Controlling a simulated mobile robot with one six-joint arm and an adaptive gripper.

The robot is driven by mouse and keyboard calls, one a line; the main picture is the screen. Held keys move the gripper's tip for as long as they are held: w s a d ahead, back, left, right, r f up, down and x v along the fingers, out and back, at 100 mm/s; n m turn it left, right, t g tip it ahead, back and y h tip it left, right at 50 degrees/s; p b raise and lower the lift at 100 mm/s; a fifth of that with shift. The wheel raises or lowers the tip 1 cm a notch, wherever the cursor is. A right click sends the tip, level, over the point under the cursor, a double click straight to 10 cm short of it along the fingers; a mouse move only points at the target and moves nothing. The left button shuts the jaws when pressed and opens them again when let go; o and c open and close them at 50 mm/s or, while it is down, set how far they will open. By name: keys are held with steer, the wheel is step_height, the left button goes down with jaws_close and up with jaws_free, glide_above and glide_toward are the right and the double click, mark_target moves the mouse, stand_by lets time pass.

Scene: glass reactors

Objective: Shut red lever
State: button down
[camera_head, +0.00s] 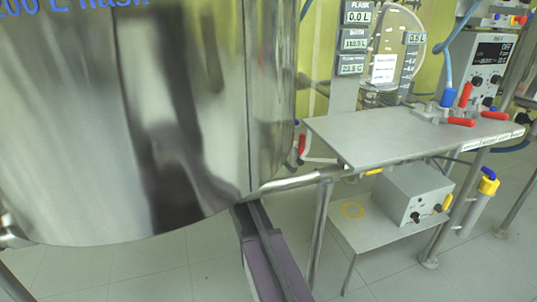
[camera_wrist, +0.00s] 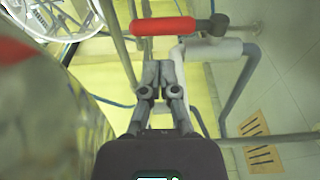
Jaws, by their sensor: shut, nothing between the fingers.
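A red lever (camera_wrist: 162,27) lies crosswise in the wrist view, its handle to the left and a dark pivot at its right end, beside a pale pipe fitting (camera_wrist: 208,49). My gripper (camera_wrist: 158,66) is shut and empty, its fingertips just below the lever in the picture. I cannot tell whether they touch it. In the head view, several red levers show: one upright (camera_head: 464,95) and others lying flat on the right bench, and a small one (camera_head: 302,143) beside the steel vessel. My gripper is hidden there. I cannot tell which of these is the lever at my fingertips.
A large shiny steel vessel (camera_head: 90,130) fills the left of the head view. A grey bench (camera_head: 385,138) stands at the right, with a control box (camera_head: 412,192) on a lower shelf. A blurred curved surface (camera_wrist: 45,115) is close at the left of the wrist view.

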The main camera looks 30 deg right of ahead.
mark_target(301, 150)
steer(key=d, duration=0.7)
steer(key=shift+s+d, duration=0.3)
steer(key=shift+s, duration=0.05)
